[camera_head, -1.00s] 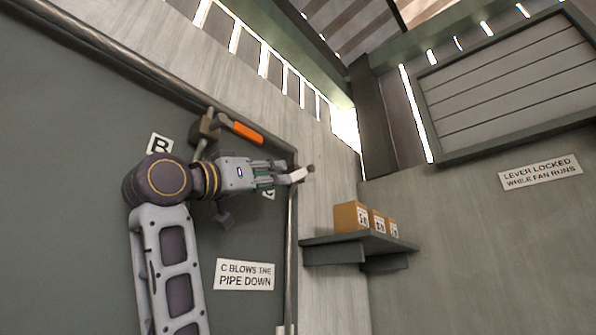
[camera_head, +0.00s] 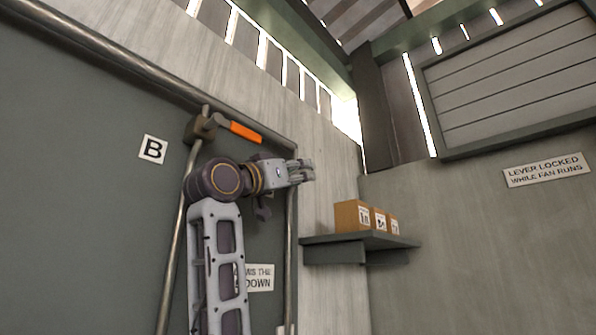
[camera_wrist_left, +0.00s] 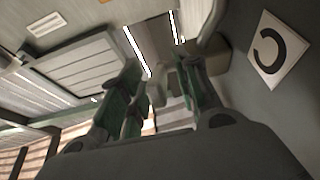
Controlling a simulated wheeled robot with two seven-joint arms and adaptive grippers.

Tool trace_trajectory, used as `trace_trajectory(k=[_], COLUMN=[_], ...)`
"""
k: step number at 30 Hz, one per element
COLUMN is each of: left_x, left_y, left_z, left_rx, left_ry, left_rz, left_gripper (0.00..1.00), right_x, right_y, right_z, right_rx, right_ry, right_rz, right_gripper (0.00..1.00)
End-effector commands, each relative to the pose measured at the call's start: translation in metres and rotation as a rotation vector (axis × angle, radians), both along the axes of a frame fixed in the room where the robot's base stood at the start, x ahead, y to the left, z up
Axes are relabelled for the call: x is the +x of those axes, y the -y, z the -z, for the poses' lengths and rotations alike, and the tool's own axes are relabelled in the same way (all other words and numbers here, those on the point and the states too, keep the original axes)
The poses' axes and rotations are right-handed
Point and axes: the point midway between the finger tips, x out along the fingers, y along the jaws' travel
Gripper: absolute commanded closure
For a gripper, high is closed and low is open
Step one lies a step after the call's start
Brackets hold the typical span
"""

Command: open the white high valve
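My left gripper (camera_head: 302,171) is at the vertical pipe on the right edge of the dark panel, where the white valve handle showed earlier. The handle is hidden behind the fingers in the head view. In the left wrist view my left gripper (camera_wrist_left: 168,100) has its green-padded fingers apart. A pale grey piece, probably the valve handle (camera_wrist_left: 167,84), shows between them; I cannot tell whether they touch it. The C label (camera_wrist_left: 278,50) is at the right of that view. My right gripper is not in view.
An orange-handled valve (camera_head: 240,131) sits on the pipe above my arm, close to the B label (camera_head: 152,149). A shelf (camera_head: 335,239) with small boxes (camera_head: 352,216) juts out below right. A sign about a locked lever (camera_head: 545,170) is on the right wall.

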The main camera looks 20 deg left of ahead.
Motion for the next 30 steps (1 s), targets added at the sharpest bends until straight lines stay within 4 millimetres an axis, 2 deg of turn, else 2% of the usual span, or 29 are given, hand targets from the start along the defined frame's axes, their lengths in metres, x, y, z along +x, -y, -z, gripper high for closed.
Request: trace_trajectory(k=[10, 15, 18, 30], left_x=[0.0015, 0.0014, 0.0014, 0.0009], left_y=[0.0005, 0.0005, 0.0005, 0.0004], left_z=[0.0002, 0.0002, 0.0001, 0.0005], left_rx=[0.000, 0.000, 0.000, 0.000], left_ry=[-0.001, -0.001, -0.001, 0.001], left_rz=[0.000, 0.000, 0.000, 0.000], left_gripper=[0.69, 0.91, 1.00, 1.00], right_x=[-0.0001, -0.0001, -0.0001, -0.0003], right_y=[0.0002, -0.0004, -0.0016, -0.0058], right_z=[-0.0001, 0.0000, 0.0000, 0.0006], right_rx=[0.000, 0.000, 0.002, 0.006], right_ry=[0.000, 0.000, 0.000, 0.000], right_rz=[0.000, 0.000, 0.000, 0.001], right_gripper=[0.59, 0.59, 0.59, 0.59])
